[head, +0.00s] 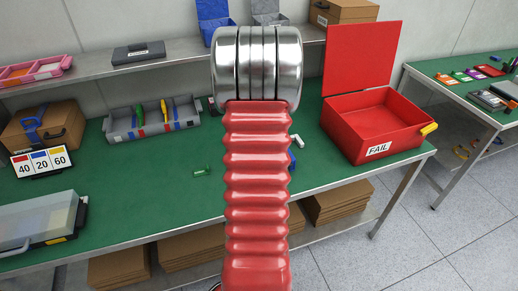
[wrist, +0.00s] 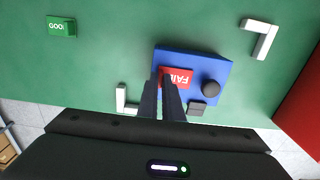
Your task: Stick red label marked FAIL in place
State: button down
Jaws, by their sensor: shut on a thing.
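In the wrist view, a red label marked FAIL (wrist: 181,76) shows between and just beyond the tips of my gripper (wrist: 169,84), which is shut on it. The lettering appears upside down. The label is over a blue block (wrist: 215,70) with a round dark knob (wrist: 211,87); I cannot tell whether it touches the block. In the head view my red arm hides the gripper and label, and only a sliver of blue (head: 291,160) shows beside the arm.
White L-shaped corner pieces (wrist: 262,38) (wrist: 122,101) flank the blue block. A green GOOD piece (wrist: 61,27) lies apart. An open red FAIL bin (head: 378,150) stands right; a grey tray (head: 122,134) stands back left. Green table between is mostly clear.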

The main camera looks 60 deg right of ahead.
jog(key=c, duration=1.8)
grip_release()
jog(key=shift+c, duration=0.2)
notch_tip(320, 180, up, 14)
jog(key=shift+f, duration=0.15)
notch_tip(320, 180, up, 7)
dwell(1.3)
jog(key=shift+w, duration=0.1)
jog(key=shift+w+a+r, duration=1.35)
jog(key=shift+w+r, duration=0.05)
jog(key=shift+r, duration=0.1)
dwell(0.6)
